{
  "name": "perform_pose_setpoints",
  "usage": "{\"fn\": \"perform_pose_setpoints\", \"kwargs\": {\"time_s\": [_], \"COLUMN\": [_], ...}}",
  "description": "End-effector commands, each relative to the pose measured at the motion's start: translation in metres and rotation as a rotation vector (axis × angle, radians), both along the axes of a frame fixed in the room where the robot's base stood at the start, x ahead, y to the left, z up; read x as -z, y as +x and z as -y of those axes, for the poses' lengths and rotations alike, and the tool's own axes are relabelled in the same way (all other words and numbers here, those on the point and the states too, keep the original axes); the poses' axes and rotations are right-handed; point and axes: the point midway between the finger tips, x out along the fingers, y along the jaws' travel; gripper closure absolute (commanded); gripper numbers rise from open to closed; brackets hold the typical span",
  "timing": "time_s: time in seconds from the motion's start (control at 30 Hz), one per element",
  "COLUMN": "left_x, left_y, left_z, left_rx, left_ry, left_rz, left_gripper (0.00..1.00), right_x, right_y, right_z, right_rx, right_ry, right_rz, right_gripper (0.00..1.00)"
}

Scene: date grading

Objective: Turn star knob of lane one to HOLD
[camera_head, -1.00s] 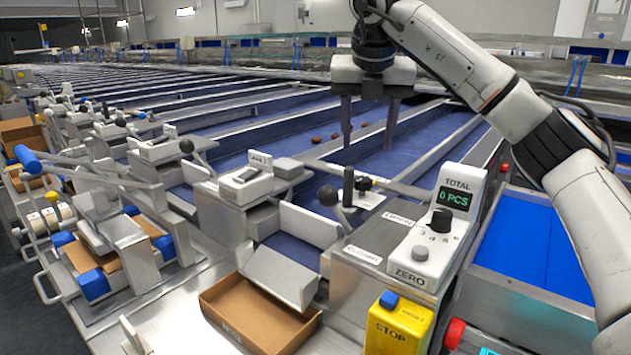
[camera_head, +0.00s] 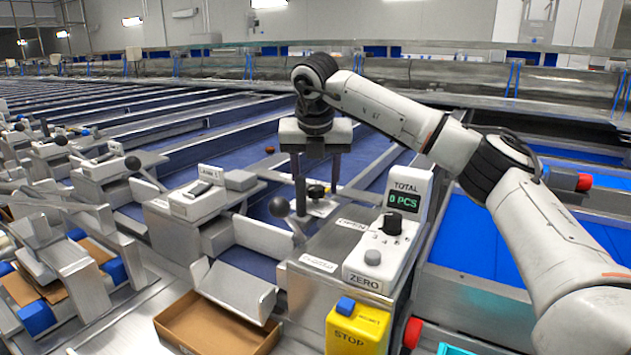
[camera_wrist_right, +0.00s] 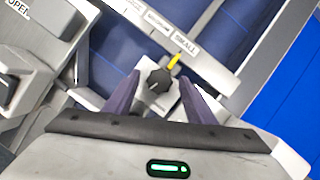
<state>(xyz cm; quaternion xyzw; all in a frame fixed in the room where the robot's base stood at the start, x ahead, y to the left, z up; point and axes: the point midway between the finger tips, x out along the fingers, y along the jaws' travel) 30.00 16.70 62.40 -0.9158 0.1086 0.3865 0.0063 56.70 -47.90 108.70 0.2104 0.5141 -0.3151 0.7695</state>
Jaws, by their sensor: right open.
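The dark star knob (camera_head: 316,189) sits on a small pale plate beside the lane nearest the counter box. In the right wrist view the star knob (camera_wrist_right: 159,80) shows from above, with a yellow pointer (camera_wrist_right: 174,61) aimed toward a label that seems to read SMALL (camera_wrist_right: 185,43). A second label lies beside it; I cannot read HOLD on either. My right gripper (camera_head: 317,203) is open, pointing down, with its fingers on either side of the knob. In the right wrist view the knob lies between the fingertips (camera_wrist_right: 160,84); contact cannot be told. My left gripper is not in view.
A ball-ended lever (camera_head: 279,207) stands just left of the fingers. The counter box (camera_head: 393,237) reading 0 PCS stands to the right, above a yellow STOP box (camera_head: 357,330). A cardboard box (camera_head: 216,325) lies in front. Blue belts run behind.

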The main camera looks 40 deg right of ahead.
Motion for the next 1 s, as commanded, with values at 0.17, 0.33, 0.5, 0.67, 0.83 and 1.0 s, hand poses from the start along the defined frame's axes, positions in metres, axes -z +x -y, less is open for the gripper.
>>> {"fn": "perform_pose_setpoints", "kwargs": {"time_s": [0.17,0.33,0.5,0.67,0.83,1.0], "left_x": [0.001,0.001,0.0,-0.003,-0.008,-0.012], "left_y": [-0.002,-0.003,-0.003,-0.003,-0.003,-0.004], "left_z": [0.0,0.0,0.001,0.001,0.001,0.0], "left_rx": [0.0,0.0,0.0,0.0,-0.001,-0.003], "left_ry": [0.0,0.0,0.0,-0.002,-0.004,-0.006], "left_rz": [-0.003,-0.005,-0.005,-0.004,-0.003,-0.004], "left_gripper": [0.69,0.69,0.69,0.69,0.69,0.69], "right_x": [0.0,0.0,-0.001,-0.002,-0.002,-0.002], "right_y": [0.0,0.0,0.0,0.0,0.001,0.002], "right_z": [0.0,0.0,0.0,-0.001,-0.002,-0.002], "right_rx": [0.0,0.0,0.012,0.067,0.172,0.292], "right_ry": [0.0,0.0,0.0,0.0,0.0,0.0], "right_rz": [0.0,0.0,0.0,0.0,-0.002,-0.002], "right_gripper": [0.67,0.91,0.91,0.91,0.91,0.91]}}
